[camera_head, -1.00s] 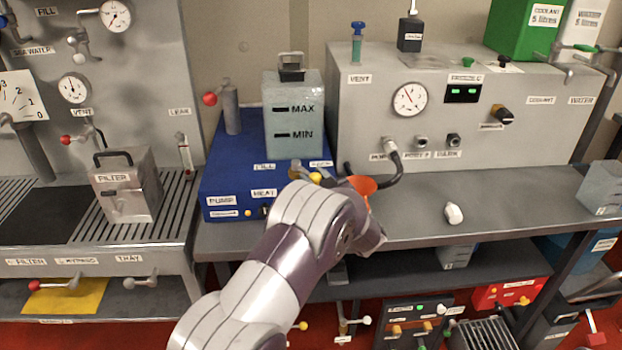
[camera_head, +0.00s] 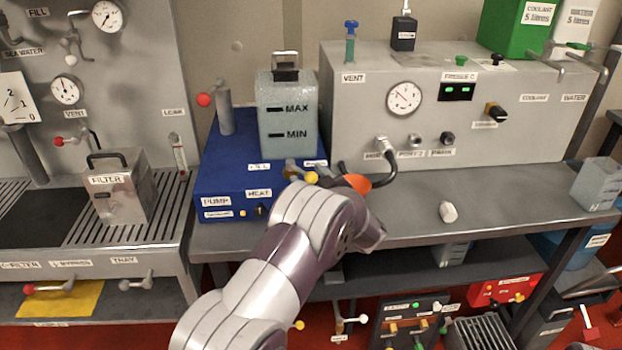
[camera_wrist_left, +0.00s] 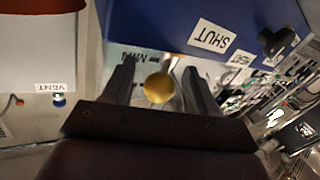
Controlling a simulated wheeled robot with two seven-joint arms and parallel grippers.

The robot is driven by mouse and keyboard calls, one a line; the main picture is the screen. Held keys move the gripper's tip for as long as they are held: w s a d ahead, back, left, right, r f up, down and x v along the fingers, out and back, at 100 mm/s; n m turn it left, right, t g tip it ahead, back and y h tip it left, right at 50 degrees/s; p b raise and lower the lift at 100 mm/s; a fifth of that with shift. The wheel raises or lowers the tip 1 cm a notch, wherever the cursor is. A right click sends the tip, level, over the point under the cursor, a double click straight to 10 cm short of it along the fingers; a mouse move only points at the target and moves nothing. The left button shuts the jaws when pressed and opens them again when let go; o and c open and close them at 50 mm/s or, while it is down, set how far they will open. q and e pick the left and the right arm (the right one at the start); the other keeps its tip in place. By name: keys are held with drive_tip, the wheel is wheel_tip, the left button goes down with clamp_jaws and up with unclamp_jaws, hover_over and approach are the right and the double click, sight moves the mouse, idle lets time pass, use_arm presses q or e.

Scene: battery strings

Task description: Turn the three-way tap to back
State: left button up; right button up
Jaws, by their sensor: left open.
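A brass tap with a yellow knob (camera_head: 312,178) sits at the front of the blue unit, below the grey MAX/MIN tank. I take it for the three-way tap, though its label is not readable. My right gripper is not in view.
A small white piece (camera_head: 448,211) lies on the otherwise clear grey bench (camera_head: 500,200).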

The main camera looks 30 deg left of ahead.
use_arm(q)
drive_tip(key=v, duration=1.2)
drive_tip(key=shift+s+d+b, duration=0.15)
drive_tip(key=shift+d+b, duration=0.1)
drive_tip(key=shift+b, duration=0.15)
drive_tip(key=shift+f, duration=0.1)
drive_tip(key=shift+c, duration=0.3)
